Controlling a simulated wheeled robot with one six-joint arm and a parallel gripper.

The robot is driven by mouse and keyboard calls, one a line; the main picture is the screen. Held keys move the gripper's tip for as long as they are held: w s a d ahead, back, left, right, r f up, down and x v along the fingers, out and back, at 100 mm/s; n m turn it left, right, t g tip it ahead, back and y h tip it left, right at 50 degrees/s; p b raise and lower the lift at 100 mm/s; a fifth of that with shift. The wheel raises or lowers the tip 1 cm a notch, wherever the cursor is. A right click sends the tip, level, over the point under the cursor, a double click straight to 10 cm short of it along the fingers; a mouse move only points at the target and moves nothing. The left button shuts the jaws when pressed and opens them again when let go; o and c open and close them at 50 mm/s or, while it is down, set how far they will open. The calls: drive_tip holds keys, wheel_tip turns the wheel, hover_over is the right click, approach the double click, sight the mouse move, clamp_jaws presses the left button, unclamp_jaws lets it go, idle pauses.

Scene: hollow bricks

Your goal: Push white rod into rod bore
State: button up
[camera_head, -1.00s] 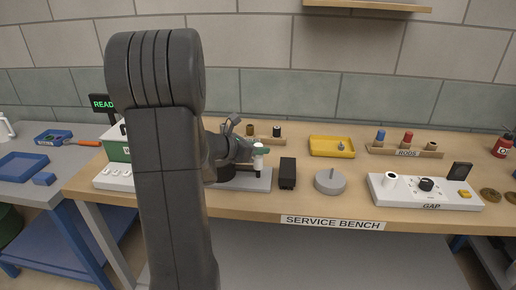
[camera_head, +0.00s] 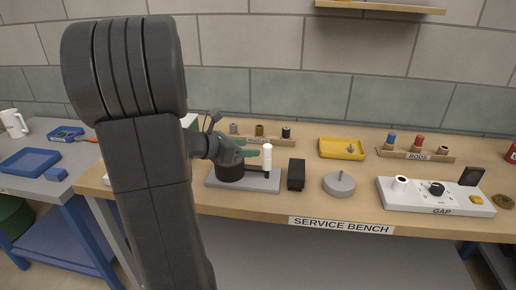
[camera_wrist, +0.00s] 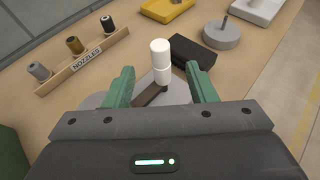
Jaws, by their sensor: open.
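A white rod (camera_head: 267,157) stands upright at the right end of a grey base plate (camera_head: 222,182), with a dark piece at its foot. In the wrist view the white rod (camera_wrist: 161,60) shows a seam between a wider upper part and a lower part. A dark bar (camera_wrist: 149,94) reaches its foot. I cannot make out the rod bore's opening. My gripper (camera_wrist: 160,86) is open, its two green fingers apart and empty, with the rod beyond and between their tips. In the head view my gripper (camera_head: 246,150) is just left of the rod.
A black block (camera_head: 296,174) stands close right of the rod, then a grey disc with a pin (camera_head: 339,184). The white GAP panel (camera_head: 430,196) is farther right. The nozzle rack (camera_head: 260,138), yellow tray (camera_head: 342,148) and RODS rack (camera_head: 415,154) are behind.

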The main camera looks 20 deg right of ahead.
sight(264, 148)
drive_tip(key=v, duration=0.4)
drive_tip(key=shift+s+a+r, duration=0.1)
drive_tip(key=shift+a, duration=0.25)
drive_tip(key=x, duration=1.4)
drive_tip(key=shift+r, duration=0.25)
drive_tip(key=shift+a, duration=0.1)
